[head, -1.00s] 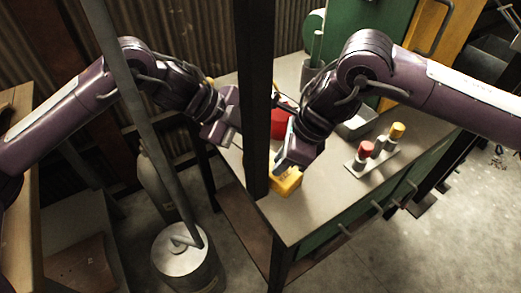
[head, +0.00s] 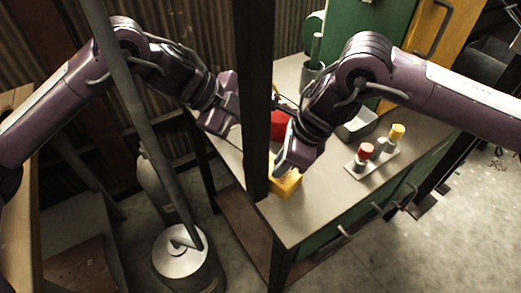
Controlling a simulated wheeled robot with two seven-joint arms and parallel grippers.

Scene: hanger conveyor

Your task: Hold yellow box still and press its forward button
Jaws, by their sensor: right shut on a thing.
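The yellow box (head: 287,185) sits at the near left part of the worktable, partly hidden by a dark upright post and by my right gripper. My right gripper (head: 284,172) is shut on the yellow box, coming down over it from above. The box's buttons cannot be made out. My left gripper (head: 232,112) is raised left of the post, apart from the box; its fingertips are partly hidden behind the post, so its opening does not show.
The dark post (head: 254,100) stands between my arms. A red object (head: 279,125) lies behind my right gripper. A rack (head: 372,160) with red- and yellow-capped items and a grey tray (head: 357,126) stand to the right. A grey pole rises from a round can (head: 183,258) at left.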

